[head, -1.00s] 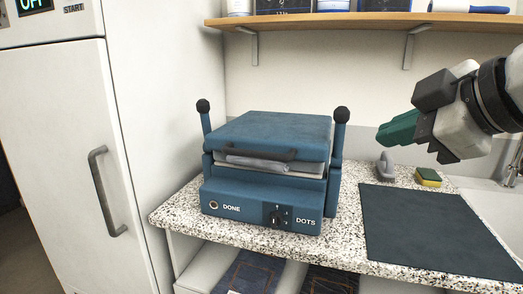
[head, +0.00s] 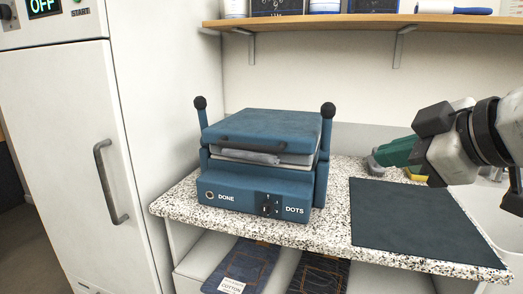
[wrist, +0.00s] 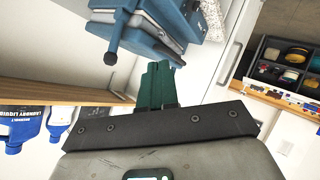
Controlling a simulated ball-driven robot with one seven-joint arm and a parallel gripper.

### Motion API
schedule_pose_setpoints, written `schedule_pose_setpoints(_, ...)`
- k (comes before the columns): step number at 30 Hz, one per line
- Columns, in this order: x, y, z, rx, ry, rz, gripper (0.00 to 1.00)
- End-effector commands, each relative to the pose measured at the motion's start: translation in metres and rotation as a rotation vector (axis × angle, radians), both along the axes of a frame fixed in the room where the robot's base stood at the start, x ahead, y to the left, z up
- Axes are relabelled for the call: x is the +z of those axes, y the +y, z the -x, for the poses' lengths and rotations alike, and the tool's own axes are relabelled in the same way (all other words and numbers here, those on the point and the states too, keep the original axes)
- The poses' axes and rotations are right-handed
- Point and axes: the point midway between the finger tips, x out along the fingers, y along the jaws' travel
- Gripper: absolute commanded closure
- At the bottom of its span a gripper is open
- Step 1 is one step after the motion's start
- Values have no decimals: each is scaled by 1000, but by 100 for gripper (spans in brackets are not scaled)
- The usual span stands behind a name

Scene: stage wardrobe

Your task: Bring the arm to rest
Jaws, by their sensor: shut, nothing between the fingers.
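My gripper (head: 392,156) is at the right of the head view, raised above the speckled counter, with its green fingers pointing left. The fingers are together with nothing between them; they also show in the wrist view (wrist: 157,85). The blue press (head: 262,165) stands on the counter to the left of my gripper, clear of it. Its lid is a little above the base, and a grey folded cloth (head: 250,157) shows in the gap. The press also shows at the top of the wrist view (wrist: 150,30).
A dark mat (head: 415,220) lies on the counter (head: 335,215) below my gripper, with a sink (head: 490,215) at the right. A grey iron-like object (head: 374,167) and a sponge (head: 415,175) are partly hidden behind my gripper. A wooden shelf (head: 330,24) runs above. A white cabinet (head: 60,150) stands left.

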Motion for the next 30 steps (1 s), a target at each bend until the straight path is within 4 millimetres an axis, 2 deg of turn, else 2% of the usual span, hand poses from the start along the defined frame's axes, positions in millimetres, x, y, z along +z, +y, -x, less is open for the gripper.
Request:
schedule_pose_setpoints(5,-32,-3,-6,-39,49,-104,100)
schedule_pose_setpoints(8,-60,-6,-9,-77,93,-179,100)
schedule_pose_setpoints(13,-124,-11,-9,-169,197,-309,100)
schedule_pose_setpoints(17,-179,-14,-1,-251,289,-383,100)
schedule_pose_setpoints(23,-270,-18,28,-391,445,-452,100)
schedule_pose_setpoints(26,-316,-21,51,-467,528,-465,100)
schedule_pose_setpoints(30,-377,-26,93,-577,644,-456,100)
